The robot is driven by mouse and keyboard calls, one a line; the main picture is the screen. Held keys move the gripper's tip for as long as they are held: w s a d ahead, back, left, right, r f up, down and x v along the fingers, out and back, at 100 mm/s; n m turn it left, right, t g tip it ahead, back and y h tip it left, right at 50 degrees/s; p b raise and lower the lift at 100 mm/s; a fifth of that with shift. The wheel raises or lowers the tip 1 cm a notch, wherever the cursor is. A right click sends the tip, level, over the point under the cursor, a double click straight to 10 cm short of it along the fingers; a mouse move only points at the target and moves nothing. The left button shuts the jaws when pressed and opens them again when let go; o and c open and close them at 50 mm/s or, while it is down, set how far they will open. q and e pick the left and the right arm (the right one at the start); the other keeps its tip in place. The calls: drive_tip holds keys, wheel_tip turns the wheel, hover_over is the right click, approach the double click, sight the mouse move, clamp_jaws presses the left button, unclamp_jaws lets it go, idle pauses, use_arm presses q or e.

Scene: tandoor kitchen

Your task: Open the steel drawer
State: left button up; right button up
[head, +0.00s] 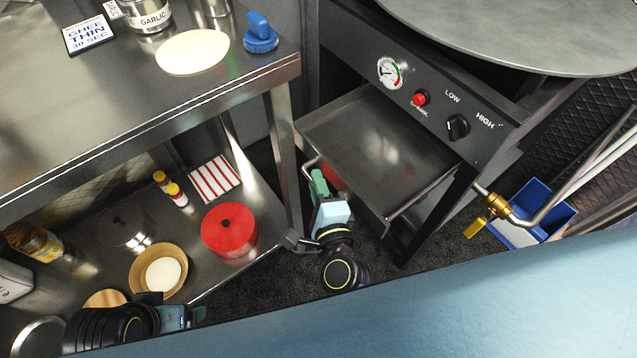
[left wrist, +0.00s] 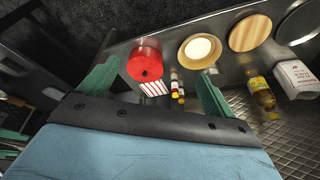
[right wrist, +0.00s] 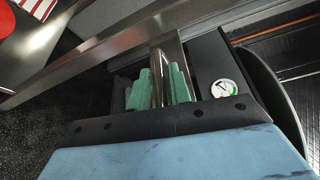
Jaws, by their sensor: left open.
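The steel drawer (head: 375,135) stands pulled out from under the dark control panel in the head view, its flat inside showing. Its bar handle (head: 308,163) is on the front edge at the left. My right gripper (head: 318,183) is at that handle. In the right wrist view, the green fingers of my right gripper (right wrist: 161,88) are close together on both sides of the steel handle bar (right wrist: 157,90). My left gripper (head: 190,316) is open and empty at lower left, over the lower shelf; its spread fingers show in the left wrist view (left wrist: 158,90).
A steel table (head: 110,110) stands at left, its leg (head: 284,150) close beside the drawer. A red pot (head: 229,230), a striped cloth (head: 214,179) and a wooden bowl (head: 158,272) are on its lower shelf. A blue bin (head: 538,205) and brass valve (head: 497,210) are at right.

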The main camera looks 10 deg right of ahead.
drive_tip(key=shift+o, duration=1.1)
drive_tip(key=shift+s, duration=0.1)
use_arm(q)
wheel_tip(320, 180, down, 6)
drive_tip(key=a+p, duration=0.2)
drive_tip(key=shift+w, duration=0.15)
use_arm(e)
drive_tip(key=s+r, duration=0.1)
drive_tip(key=s, duration=1.2)
drive_tip(key=shift+s+d, duration=0.1)
